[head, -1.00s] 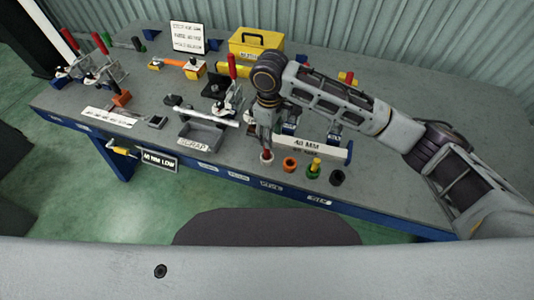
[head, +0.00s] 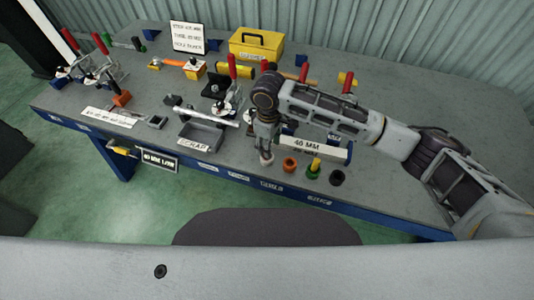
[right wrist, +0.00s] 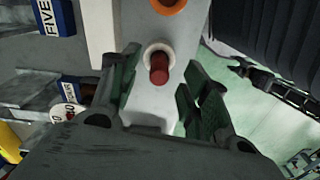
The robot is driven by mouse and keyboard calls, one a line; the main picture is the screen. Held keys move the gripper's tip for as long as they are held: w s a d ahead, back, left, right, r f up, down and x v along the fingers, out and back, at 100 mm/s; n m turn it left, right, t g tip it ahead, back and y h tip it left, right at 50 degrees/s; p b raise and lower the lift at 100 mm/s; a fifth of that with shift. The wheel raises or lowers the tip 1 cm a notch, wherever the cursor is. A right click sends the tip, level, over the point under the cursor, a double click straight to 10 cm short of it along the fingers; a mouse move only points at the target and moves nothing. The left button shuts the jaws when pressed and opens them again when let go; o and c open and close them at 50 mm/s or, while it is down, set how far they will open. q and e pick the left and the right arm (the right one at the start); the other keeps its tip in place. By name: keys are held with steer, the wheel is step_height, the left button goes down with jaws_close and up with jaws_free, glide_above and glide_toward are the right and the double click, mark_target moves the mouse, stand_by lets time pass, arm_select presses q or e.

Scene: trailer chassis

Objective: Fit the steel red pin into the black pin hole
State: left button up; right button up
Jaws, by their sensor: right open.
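The steel red pin (right wrist: 158,72) stands in a pale round holder (right wrist: 150,52) in the right wrist view. In the head view that holder (head: 267,159) is at the front edge of the bench, with the pin mostly hidden by my gripper. My right gripper (right wrist: 160,82) is open, its dark fingers on either side of the pin and apart from it. It also shows in the head view (head: 266,148), just above the holder. The black pin hole (head: 337,178) is in a short black cylinder at the right end of the front row. My left gripper is out of view.
Between them stand an orange ring holder (head: 290,164) and a green holder with a yellow pin (head: 313,168). A "40 MM" sign (head: 318,148) is just behind. A grey scrap tray (head: 203,136) and toggle clamps are to the left. The bench's right side is clear.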

steer(key=shift+a+f, duration=0.15)
steer(key=shift+f, duration=1.85)
steer(key=shift+c, duration=0.3)
jaws_close()
